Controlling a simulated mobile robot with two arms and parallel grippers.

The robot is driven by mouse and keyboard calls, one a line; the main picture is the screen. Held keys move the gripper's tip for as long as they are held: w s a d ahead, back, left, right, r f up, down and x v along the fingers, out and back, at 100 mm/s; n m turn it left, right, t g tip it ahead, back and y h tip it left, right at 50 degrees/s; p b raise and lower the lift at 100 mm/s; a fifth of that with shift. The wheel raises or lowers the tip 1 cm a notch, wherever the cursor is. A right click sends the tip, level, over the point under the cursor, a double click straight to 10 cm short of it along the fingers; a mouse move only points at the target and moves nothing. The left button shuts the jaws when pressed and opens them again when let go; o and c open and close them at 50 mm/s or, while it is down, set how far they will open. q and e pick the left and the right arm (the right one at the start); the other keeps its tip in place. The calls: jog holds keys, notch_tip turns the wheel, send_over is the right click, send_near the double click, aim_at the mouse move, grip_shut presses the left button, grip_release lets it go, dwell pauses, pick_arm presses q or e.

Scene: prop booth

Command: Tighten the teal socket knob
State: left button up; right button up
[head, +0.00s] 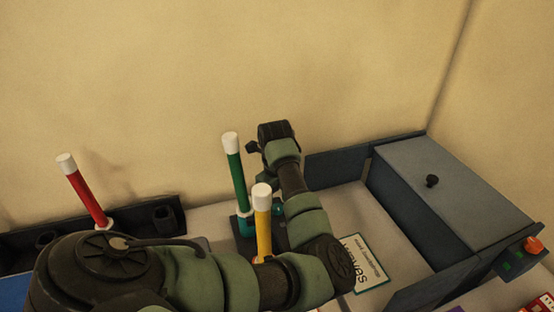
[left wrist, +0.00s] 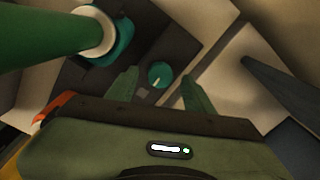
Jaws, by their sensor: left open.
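The teal socket knob (left wrist: 158,74) is small and round with a pale pointer mark. It sits on a dark base beside the teal socket (left wrist: 118,40), which holds a green stick (left wrist: 40,32) with a white ring. My left gripper (left wrist: 160,80) is open, its two green fingertips on either side of the knob in the left wrist view; I cannot tell whether they touch it. In the head view the green stick (head: 236,172) stands upright with a white top, and my left arm bends around to the right of it. My right gripper is not in view.
A yellow stick (head: 263,230) with a white top stands in front of the green one. A red stick (head: 86,196) leans in a dark rack (head: 146,225) at left. A grey lidded box (head: 440,185), a dark-walled tray and a printed card (head: 372,268) lie at right.

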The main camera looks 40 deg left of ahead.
pick_arm(q)
jog(key=shift+f, duration=0.6)
grip_shut()
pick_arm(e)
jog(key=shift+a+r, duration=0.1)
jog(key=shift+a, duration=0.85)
